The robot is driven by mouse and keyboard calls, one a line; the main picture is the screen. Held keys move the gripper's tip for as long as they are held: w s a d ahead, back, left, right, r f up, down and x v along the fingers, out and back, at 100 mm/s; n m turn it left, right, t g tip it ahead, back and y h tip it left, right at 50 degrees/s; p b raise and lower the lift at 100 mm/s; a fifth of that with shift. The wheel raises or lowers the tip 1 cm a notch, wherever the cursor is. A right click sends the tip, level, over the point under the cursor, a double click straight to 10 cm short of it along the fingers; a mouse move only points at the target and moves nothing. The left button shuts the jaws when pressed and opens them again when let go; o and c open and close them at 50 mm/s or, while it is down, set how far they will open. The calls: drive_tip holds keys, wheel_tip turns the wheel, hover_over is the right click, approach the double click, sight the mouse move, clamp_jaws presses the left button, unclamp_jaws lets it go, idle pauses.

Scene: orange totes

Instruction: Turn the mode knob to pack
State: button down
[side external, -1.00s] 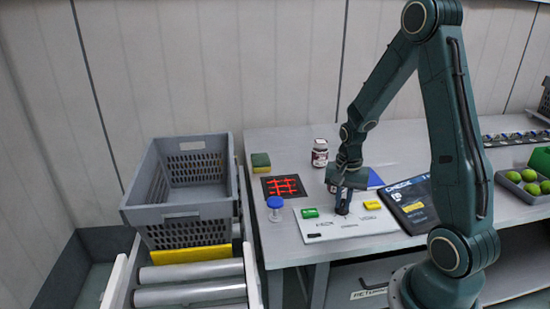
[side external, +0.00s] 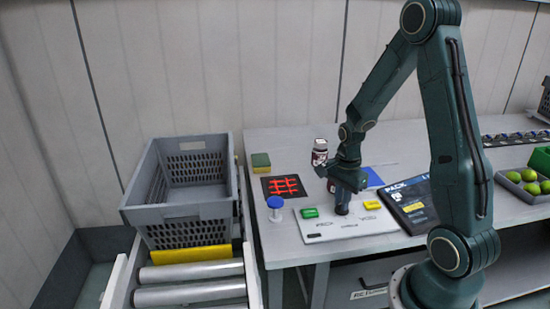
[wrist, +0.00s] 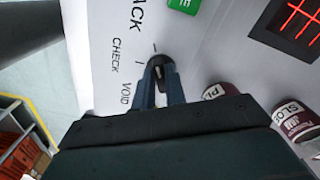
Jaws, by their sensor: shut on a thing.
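The dark mode knob (wrist: 158,72) stands on a white panel (side external: 317,228) at the front of the bench. My gripper (side external: 342,208) points down over the panel. In the wrist view its two blue fingers (wrist: 159,84) are closed on either side of the knob. The labels PACK, CHECK and VOID (wrist: 126,94) are printed beside the knob, with short tick marks near it. The fingers hide much of the knob, so I cannot tell its exact pointer direction. The tilted display (side external: 408,199) right of the panel reads PACK.
A green button (side external: 309,212) and a yellow button (side external: 372,205) flank the knob. A blue-capped container (side external: 275,207), a black pad with a red grid (side external: 284,187) and a jar (side external: 319,152) are nearby. A grey crate (side external: 190,226) stands left, green fruit (side external: 533,187) right.

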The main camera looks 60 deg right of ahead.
drive_tip(key=shift+d, duration=0.1)
drive_tip(key=c, duration=1.4)
unclamp_jaws()
drive_tip(key=shift+c, duration=0.2)
drive_tip(key=shift+r, duration=0.15)
wheel_tip(320, 180, up, 14)
drive_tip(key=shift+f, duration=0.2)
drive_tip(key=s+a+r+n+t, duration=0.2)
drive_tip(key=s+a+r+n, duration=0.2)
drive_tip(key=a+n, duration=0.5)
drive_tip(key=s+a+r+n+t, duration=0.3)
drive_tip(key=s+a+n, duration=0.3)
drive_tip(key=a+n, duration=0.4)
drive_tip(key=shift+s+r+n+t, duration=0.15)
drive_tip(key=shift+r+n+t, duration=0.15)
drive_tip(key=shift+r+n, duration=0.7)
